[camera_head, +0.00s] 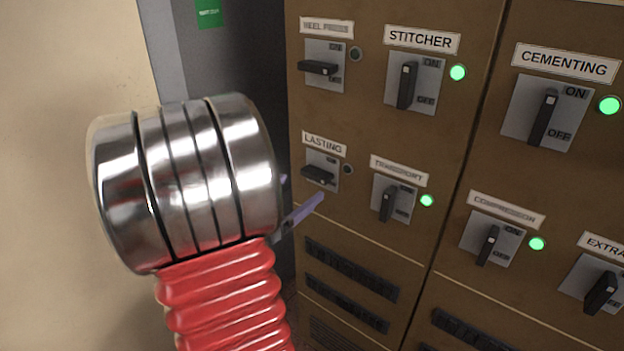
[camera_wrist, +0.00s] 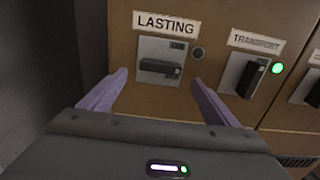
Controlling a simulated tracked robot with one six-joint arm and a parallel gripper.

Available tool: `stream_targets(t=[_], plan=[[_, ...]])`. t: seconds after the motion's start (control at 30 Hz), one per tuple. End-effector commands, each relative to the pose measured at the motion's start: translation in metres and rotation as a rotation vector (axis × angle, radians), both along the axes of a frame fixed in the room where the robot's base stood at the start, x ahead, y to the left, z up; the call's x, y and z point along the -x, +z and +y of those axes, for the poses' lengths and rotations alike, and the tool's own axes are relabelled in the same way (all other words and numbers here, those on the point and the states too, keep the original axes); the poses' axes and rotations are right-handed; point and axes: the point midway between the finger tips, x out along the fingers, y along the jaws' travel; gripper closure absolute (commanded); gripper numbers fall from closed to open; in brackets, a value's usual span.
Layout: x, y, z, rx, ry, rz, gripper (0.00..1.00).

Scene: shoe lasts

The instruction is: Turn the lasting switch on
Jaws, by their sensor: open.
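The lasting switch (camera_head: 318,174) is a black lever on a grey plate under the LASTING label, on the brown cabinet. Its lever lies roughly sideways, and the small lamp (camera_head: 348,170) beside it is dark. In the wrist view the lever (camera_wrist: 160,67) shows level across its plate, below the label (camera_wrist: 165,23). My gripper (camera_wrist: 160,95) is open, with one purple finger to the left and one to the right, below the switch. In the head view one finger shows just below the switch; the rest of the gripper is mostly hidden behind my arm. No contact is visible.
The transport switch (camera_head: 387,204), right of lasting, stands near upright with a lit green lamp (camera_head: 427,200). The heel press switch (camera_head: 318,67) above lies sideways with a dark lamp. Stitcher (camera_head: 407,85), cementing (camera_head: 543,117) and compression (camera_head: 488,245) have green lamps lit.

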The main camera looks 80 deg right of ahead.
Motion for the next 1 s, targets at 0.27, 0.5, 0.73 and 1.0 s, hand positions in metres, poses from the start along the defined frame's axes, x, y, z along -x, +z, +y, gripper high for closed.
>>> stream_targets(t=[0.27, 0.5, 0.73, 1.0], plan=[[0.015, 0.0, -0.031, 0.0, -0.004, -0.001, 0.17], [0.024, 0.0, -0.057, 0.001, -0.001, -0.001, 0.17], [0.028, 0.0, -0.065, 0.0, 0.001, 0.0, 0.17], [0.028, 0.0, -0.065, 0.0, 0.001, 0.0, 0.21]])
